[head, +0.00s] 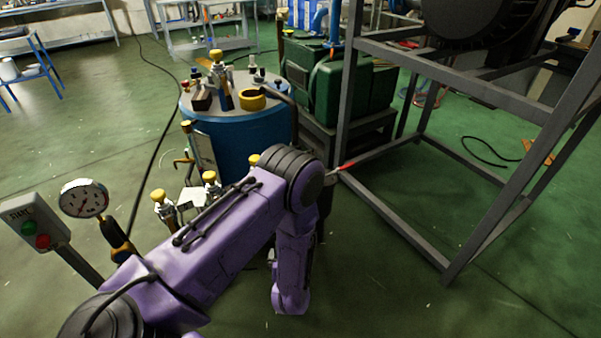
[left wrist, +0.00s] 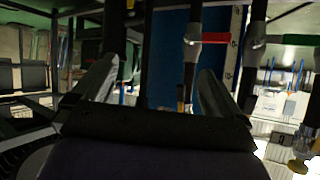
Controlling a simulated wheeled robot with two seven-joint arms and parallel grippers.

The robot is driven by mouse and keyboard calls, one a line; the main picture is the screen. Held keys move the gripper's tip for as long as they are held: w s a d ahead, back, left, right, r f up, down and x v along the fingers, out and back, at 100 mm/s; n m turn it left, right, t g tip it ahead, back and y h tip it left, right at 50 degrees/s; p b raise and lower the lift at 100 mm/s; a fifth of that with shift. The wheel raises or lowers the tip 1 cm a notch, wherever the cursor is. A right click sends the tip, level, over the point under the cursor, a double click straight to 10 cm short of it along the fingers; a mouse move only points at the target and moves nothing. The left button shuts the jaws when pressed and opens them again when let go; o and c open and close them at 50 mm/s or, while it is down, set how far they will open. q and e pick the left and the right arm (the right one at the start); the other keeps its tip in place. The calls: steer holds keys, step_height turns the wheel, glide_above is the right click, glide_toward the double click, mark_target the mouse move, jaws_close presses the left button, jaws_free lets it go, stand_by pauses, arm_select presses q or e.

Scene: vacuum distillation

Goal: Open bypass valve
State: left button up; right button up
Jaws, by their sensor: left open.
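Several yellow-knobbed valves (head: 210,178) stand low in front of the blue tank (head: 240,140) in the head view, partly behind my purple left arm. I cannot tell which valve is the bypass. In the left wrist view, a red lever (left wrist: 214,38) and a green lever (left wrist: 288,40) sit on thin vertical pipes beyond the fingers. My left gripper (left wrist: 160,66) is open, with its two fingers apart and nothing clearly held between them. A blue surface lies beyond the gap. The arm hides the gripper in the head view. My right gripper is not seen.
A grey metal frame (head: 395,222) stands close on the right. A green machine (head: 345,88) is behind it. A START control box (head: 38,225) and a round gauge (head: 83,198) are at the lower left. Open floor lies at far left and front right.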

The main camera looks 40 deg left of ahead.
arm_select(q)
steer(key=w+r+n+g+y+b, duration=0.1)
steer(key=w+r+n+y+b, duration=0.1)
steer(key=w+r+n+y, duration=0.45)
steer(key=w+r+n+g+y+b, duration=0.1)
steer(key=w+r+n+y+b, duration=0.15)
steer(key=w+r, duration=0.75)
steer(key=shift+m, duration=0.4)
steer(key=w+a+f, duration=0.1)
steer(key=w+a, duration=0.1)
steer(key=a, duration=0.1)
steer(key=w+a, duration=0.2)
steer(key=a, duration=0.1)
steer(key=w+a+f, duration=0.1)
steer(key=w+a, duration=0.1)
steer(key=a, duration=0.1)
steer(key=shift+w+f+p, duration=0.3)
steer(key=shift+p, duration=0.05)
steer(key=c, duration=0.8)
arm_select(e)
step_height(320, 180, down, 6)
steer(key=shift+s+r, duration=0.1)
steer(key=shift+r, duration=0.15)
